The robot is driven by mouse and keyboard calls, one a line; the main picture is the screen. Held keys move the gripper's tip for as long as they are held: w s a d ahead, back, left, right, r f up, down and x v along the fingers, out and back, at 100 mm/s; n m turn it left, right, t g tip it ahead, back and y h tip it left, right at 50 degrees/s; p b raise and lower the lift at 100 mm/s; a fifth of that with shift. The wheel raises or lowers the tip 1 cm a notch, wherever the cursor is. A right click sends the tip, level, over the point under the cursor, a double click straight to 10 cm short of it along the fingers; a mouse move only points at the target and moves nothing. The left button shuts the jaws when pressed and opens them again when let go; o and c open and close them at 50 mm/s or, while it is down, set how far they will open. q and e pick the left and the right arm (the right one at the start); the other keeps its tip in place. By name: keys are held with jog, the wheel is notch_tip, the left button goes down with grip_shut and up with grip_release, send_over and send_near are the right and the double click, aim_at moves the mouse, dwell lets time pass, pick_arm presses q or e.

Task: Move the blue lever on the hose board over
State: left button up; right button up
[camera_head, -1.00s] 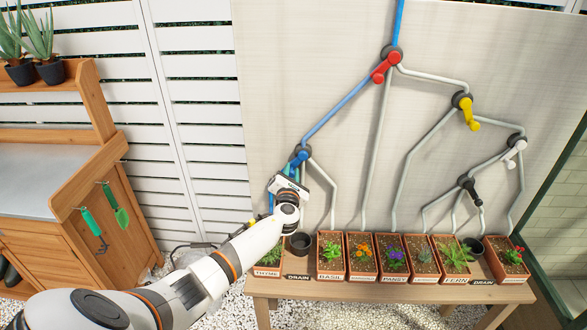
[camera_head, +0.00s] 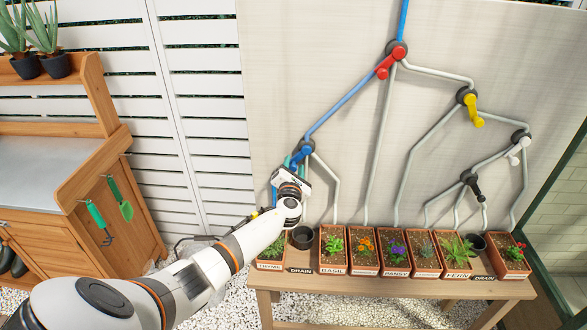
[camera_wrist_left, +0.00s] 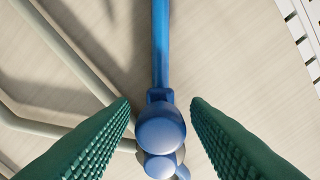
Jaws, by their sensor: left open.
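The blue lever (camera_head: 303,153) is on the hose board (camera_head: 300,90) at its lower left, at a junction where a blue hose comes down from the red lever. In the left wrist view the blue lever (camera_wrist_left: 161,132) shows as a rounded knob between two green ribbed fingers. My left gripper (camera_wrist_left: 160,105) is open, with a finger on each side of the lever and visible gaps on both sides. In the head view my left gripper (camera_head: 291,163) is at the lever, and its body partly covers the area below it. My right gripper is not in view.
Red (camera_head: 391,62), yellow (camera_head: 473,110), white (camera_head: 518,150) and black (camera_head: 472,185) levers sit farther right on the board. Below, a wooden bench (camera_head: 400,288) holds several planted pots and dark drain cups. A potting cabinet (camera_head: 90,200) stands at left.

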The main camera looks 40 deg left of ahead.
pick_arm(q)
jog(key=shift+s+d, duration=0.25)
jog(key=shift+s, duration=0.15)
jog(key=v, duration=1.1)
jog(key=shift+s+a, duration=0.1)
jog(key=s+d+f+n+g+h, duration=0.1)
jog(key=s+f+n+g+h, duration=0.15)
jog(key=s+f+n, duration=0.65)
jog(key=s+d+f+n+g+h, duration=0.1)
jog(key=s+d+f+g, duration=0.15)
jog(key=f, duration=1.15)
jog(key=s+d+f+n+g+h, duration=0.1)
jog(key=s+f+n+g+h, duration=0.15)
jog(key=s+f+n, duration=0.65)
jog(key=s+d+f+n+g+h, duration=0.1)
jog(key=s+d+f+n, duration=0.3)
jog(key=s, duration=0.5)
jog(key=s+d+f+n+g+h, duration=0.1)
jog(key=s+d+f+n+g, duration=0.2)
jog(key=s+f+n, duration=0.3)
jog(key=s+d+f+n+g+h, duration=0.1)
jog(key=s+d+f+n, duration=0.3)
jog(key=s, duration=1)
notch_tip(320, 180, down, 4)
jog(key=shift+d+r+n+g+h, duration=0.1)
jog(key=shift+d+n+g+h, duration=0.25)
jog(key=shift+n+g, duration=0.65)
